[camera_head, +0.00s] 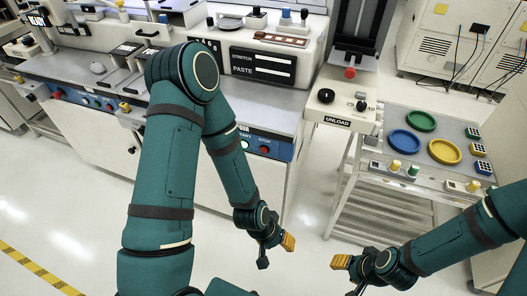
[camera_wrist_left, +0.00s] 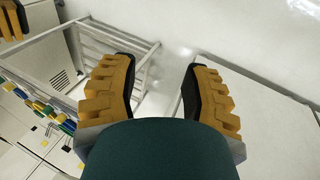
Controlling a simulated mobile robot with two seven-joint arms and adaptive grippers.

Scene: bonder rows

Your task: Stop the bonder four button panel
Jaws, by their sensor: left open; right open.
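A blue button panel (camera_head: 280,151) runs along the front of the near machine, partly hidden behind my left arm. Its red button (camera_head: 265,150) sits under a STOP label, with a pale green button (camera_head: 244,144) to its left. Another blue panel (camera_head: 88,100) with a red button (camera_head: 57,95) is further left. I cannot read a bonder number on either. My left gripper (camera_head: 276,252) is open and empty, below and apart from the near panel; its spread fingers show in the left wrist view (camera_wrist_left: 160,92). My right gripper (camera_head: 348,275) is open and empty at the lower right.
An unload station (camera_head: 338,106) with a red knob stands right of the machine. A wire-shelf cart (camera_head: 385,205) carries blue, green and yellow rings. White cabinets (camera_head: 440,45) stand at the back right. Clear floor (camera_head: 305,205) lies between machine and cart.

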